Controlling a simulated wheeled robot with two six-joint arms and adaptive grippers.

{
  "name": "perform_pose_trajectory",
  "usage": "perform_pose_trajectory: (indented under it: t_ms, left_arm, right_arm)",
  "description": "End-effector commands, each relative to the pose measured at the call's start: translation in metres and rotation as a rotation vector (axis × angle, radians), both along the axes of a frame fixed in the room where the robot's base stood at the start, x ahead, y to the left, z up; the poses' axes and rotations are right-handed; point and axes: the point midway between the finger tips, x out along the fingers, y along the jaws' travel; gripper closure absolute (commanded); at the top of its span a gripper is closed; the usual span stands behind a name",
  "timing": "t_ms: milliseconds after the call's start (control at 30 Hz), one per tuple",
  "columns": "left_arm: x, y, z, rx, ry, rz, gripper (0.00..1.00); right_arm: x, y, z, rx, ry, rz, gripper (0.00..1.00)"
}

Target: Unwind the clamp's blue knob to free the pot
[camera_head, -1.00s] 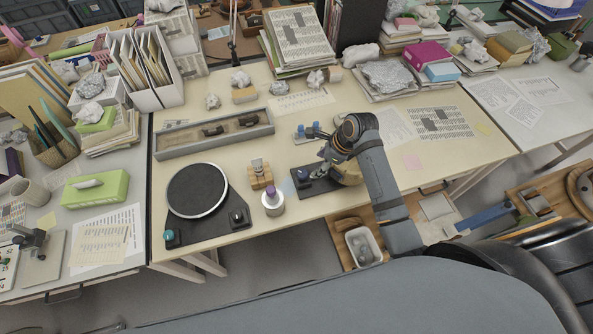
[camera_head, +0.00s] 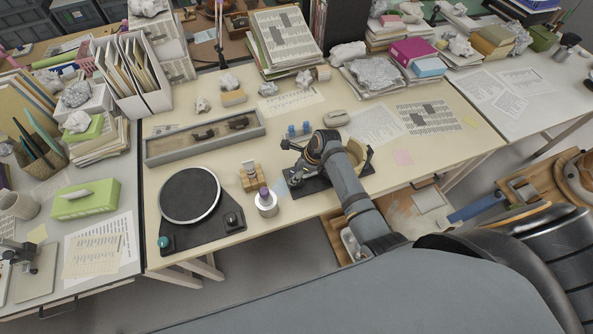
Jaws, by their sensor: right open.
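The black base of the clamp (camera_head: 318,186) lies near the front edge of the table. A tan curved piece, which looks like part of the pot (camera_head: 367,161), shows at the right of my right wrist. My right arm covers the middle of the clamp and much of the pot. My right gripper (camera_head: 292,174) is open, low over the left end of the base. I cannot make out the clamp's blue knob apart from the gripper, nor whether the fingers touch it. My left gripper is out of view.
A small blue two-part item (camera_head: 299,130) stands behind my wrist. A white jar with a purple top (camera_head: 266,203), a wooden block (camera_head: 252,178) and a round black turntable (camera_head: 190,195) are to the left. A grey tray (camera_head: 205,137) lies behind them. Printed sheets (camera_head: 427,117) lie to the right.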

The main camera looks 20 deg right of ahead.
Motion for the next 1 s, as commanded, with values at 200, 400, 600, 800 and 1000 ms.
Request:
perform_pose_trajectory:
  t_ms: [200, 400, 600, 800, 1000]
  left_arm:
    - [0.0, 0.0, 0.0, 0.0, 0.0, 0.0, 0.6]
    - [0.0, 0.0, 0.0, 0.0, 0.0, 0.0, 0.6]
    - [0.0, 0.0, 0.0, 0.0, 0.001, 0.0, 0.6]
    - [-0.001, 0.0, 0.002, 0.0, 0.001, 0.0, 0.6]
    - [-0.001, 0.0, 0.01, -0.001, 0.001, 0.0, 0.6]
  right_arm:
    - [0.0, 0.0, 0.0, 0.0, 0.0, 0.0, 0.42]
    - [0.0, 0.0, 0.0, 0.0, 0.0, 0.0, 0.69]
    - [0.0, 0.0, 0.0, 0.001, 0.001, 0.0, 0.95]
    - [0.0, 0.0, 0.001, 0.001, 0.001, 0.015, 0.95]
    - [0.001, 0.0, 0.003, 0.001, 0.001, 0.09, 0.95]
